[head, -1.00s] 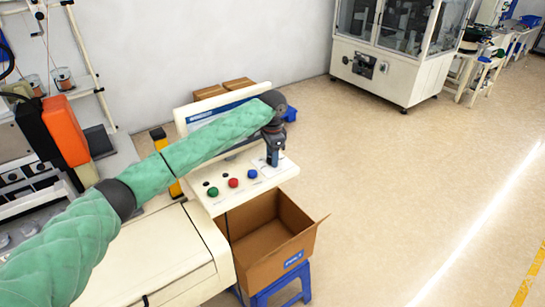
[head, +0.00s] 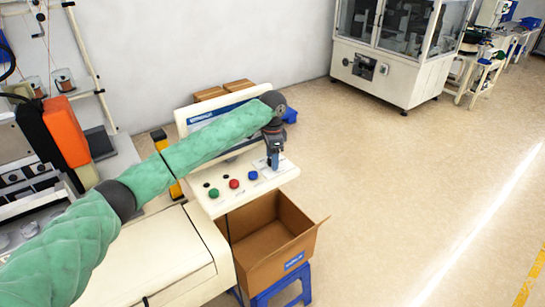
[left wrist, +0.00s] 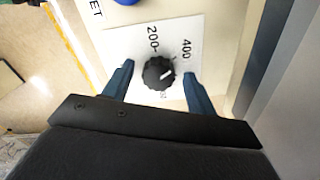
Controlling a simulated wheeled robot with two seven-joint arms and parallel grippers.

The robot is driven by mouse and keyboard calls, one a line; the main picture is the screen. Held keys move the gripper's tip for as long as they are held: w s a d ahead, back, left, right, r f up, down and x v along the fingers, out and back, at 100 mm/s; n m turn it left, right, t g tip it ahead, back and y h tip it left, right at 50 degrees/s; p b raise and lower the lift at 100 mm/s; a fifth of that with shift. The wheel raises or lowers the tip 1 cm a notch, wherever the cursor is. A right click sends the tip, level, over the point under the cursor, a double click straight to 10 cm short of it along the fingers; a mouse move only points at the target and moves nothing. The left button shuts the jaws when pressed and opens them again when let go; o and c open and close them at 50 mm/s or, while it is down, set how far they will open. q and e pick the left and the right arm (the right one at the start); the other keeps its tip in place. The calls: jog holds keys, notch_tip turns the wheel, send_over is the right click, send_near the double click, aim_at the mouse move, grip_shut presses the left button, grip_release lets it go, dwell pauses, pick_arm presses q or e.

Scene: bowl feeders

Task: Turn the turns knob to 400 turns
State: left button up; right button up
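The turns knob (left wrist: 158,72) is black and ribbed with a white pointer mark, on a white dial plate (left wrist: 135,45) in the left wrist view. The printed 200 and 400 are legible; another label below the knob is partly hidden. The pointer mark lies toward the right of the knob, on the side of the 400; whether it meets the 400 tick I cannot tell. My left gripper (left wrist: 158,88) is open, its blue fingers on either side of the knob with visible gaps. In the head view my left gripper (head: 273,158) is over the panel's right end and hides the knob.
The cream control panel (head: 225,203) carries green (head: 214,193), red (head: 234,184) and blue (head: 253,175) buttons left of my gripper. An open cardboard box (head: 265,268) stands below it on a blue stool (head: 290,287). The floor to the right is clear.

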jog(key=shift+a, duration=0.1)
pick_arm(q)
jog(key=shift+d+r+b, duration=0.1)
jog(key=shift+r+b, duration=0.4)
jog(key=shift+b, duration=0.1)
notch_tip(320, 180, up, 3)
jog(key=shift+f+b, duration=0.15)
jog(key=shift+b, duration=0.6)
notch_tip(320, 180, up, 3)
jog(key=shift+r+b, duration=0.1)
jog(key=shift+b, duration=0.5)
jog(key=shift+r, duration=0.45)
pick_arm(e)
jog(key=shift+w+a+f, duration=0.2)
jog(key=shift+w+f, duration=0.15)
jog(key=shift+w, duration=0.55)
jog(key=shift+w+a+f, duration=0.15)
jog(key=shift+w+f, duration=0.2)
jog(key=shift+w, duration=0.6)
jog(key=shift+w+a+f, duration=0.2)
jog(key=shift+w+f, duration=0.15)
jog(key=shift+w, duration=0.55)
